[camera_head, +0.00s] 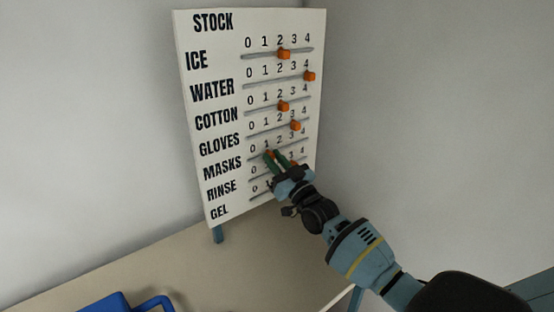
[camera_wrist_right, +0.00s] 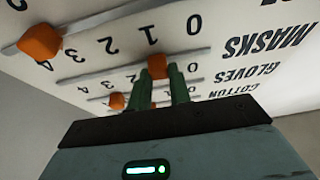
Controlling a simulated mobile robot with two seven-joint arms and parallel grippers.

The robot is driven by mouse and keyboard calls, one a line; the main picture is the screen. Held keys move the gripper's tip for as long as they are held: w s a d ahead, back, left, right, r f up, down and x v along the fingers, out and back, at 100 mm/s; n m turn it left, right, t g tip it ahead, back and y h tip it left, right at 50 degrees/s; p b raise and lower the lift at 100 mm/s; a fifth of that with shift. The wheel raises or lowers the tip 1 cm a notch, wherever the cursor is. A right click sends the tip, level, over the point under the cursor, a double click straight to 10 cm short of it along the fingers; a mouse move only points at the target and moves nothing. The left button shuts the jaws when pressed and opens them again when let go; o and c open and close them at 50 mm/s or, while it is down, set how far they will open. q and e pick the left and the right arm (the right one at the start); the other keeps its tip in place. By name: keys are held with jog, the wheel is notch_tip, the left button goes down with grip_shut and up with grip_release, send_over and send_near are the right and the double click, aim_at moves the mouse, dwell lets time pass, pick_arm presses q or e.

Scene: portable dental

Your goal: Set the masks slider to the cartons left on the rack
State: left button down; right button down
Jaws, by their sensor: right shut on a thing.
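The white STOCK board (camera_head: 190,110) stands tilted, with labelled rows of slots numbered 0 to 4. The MASKS label (camera_head: 222,168) is on the left, and it shows upside down in the wrist view (camera_wrist_right: 268,40). My right gripper (camera_head: 270,156) is at the MASKS slot. Its green fingers are shut on the orange masks slider (camera_wrist_right: 157,65), which sits at about 1; the fingers partly cover the numerals there. My left gripper is not in view. No rack or cartons are in view.
The rinse slider (camera_wrist_right: 40,42) is just below, near the slot's high end. The gloves slider (camera_head: 295,125) is at 3, just above. A blue object with a handle (camera_head: 108,302) is at the lower left on the bare beige table (camera_head: 150,262). Grey walls stand behind.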

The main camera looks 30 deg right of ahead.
jog(key=shift+d, duration=0.1)
jog(key=c, duration=1.3)
grip_release()
jog(key=shift+s, duration=0.1)
jog(key=shift+v, duration=3.85)
